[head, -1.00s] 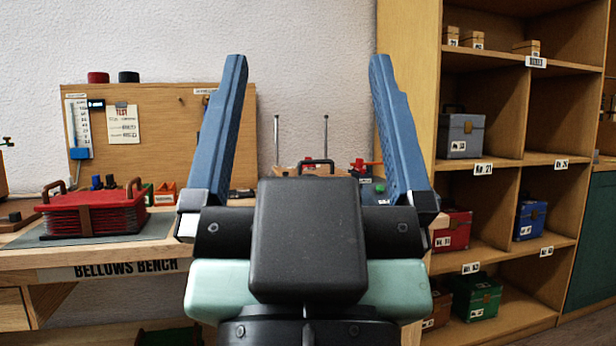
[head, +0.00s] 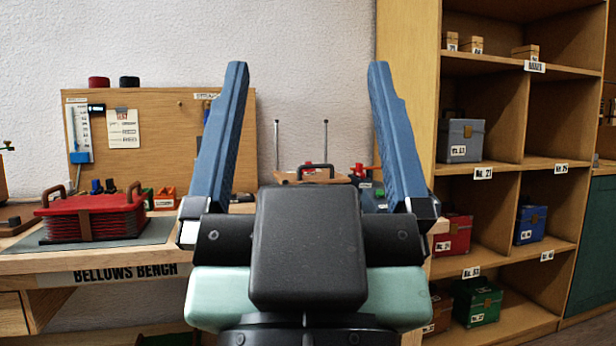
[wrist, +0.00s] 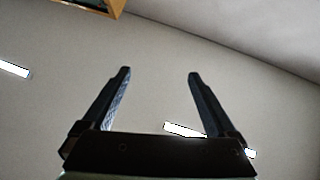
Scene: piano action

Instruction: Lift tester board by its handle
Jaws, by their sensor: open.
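A low wooden board with a dark arched handle (head: 316,167) stands at the back of the bench in the head view. It looks like the tester board, and two thin upright rods rise beside the handle. My gripper (head: 307,66) is in front of it, fingers pointing up and wide apart, with nothing between them. The handle shows low between the fingers, beyond my wrist, which hides the front of the board. In the wrist view my gripper (wrist: 159,73) is open and empty against a plain pale surface.
Red bellows (head: 92,216) with handles lie on a grey mat at the left of the bench. A wooden shelf unit (head: 407,110) with several coloured boxes stands close on the right.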

